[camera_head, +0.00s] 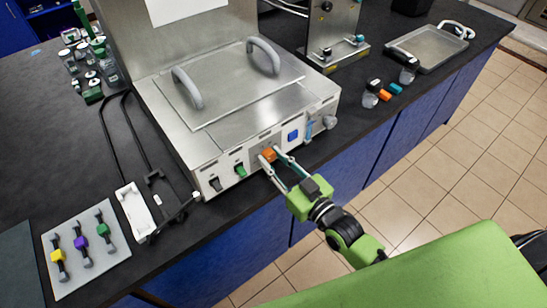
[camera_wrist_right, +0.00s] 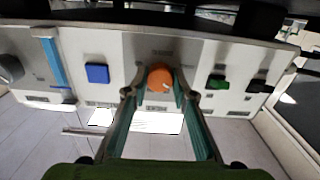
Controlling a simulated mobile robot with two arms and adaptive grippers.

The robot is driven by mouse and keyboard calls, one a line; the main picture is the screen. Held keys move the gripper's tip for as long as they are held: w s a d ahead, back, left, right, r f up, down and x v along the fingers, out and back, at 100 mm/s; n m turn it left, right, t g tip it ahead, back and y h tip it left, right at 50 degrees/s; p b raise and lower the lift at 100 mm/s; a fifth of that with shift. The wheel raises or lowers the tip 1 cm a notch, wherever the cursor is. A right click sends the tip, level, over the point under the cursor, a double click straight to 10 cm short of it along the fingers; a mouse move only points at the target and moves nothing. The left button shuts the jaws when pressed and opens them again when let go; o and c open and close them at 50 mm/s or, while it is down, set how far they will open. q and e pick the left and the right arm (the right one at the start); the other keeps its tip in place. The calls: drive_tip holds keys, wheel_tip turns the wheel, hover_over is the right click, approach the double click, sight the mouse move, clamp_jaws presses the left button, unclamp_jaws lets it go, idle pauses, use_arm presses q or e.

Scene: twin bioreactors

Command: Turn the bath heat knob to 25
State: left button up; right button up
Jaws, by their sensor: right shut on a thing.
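The bath (camera_head: 232,141) is a steel box with a lid and a white front panel. The orange knob (camera_head: 268,154) sits near the middle of that panel. It shows up close in the right wrist view (camera_wrist_right: 160,78). My right gripper (camera_head: 271,160) is at the panel with its two fingers on either side of the orange knob, shut on it. The fingers also flank the knob in the wrist view (camera_wrist_right: 158,88). The dial marks around the knob are too small to read. My left gripper is not in view.
The panel also has a blue square button (camera_head: 293,136), a green switch (camera_head: 240,171), a black switch (camera_head: 215,184) and a grey knob (camera_head: 329,122). A plate with coloured handles (camera_head: 85,260) and a white holder (camera_head: 135,211) lie left. A steel tray (camera_head: 432,47) stands at back right.

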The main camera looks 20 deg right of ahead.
drive_tip(key=m+p, duration=0.1)
drive_tip(key=m, duration=0.2)
drive_tip(key=shift+m, duration=1.9)
drive_tip(key=o, duration=1.1)
drive_tip(key=shift+s+d, duration=0.1)
drive_tip(key=shift+s, duration=0.1)
drive_tip(key=v, duration=1.1)
drive_tip(key=shift+s, duration=0.3)
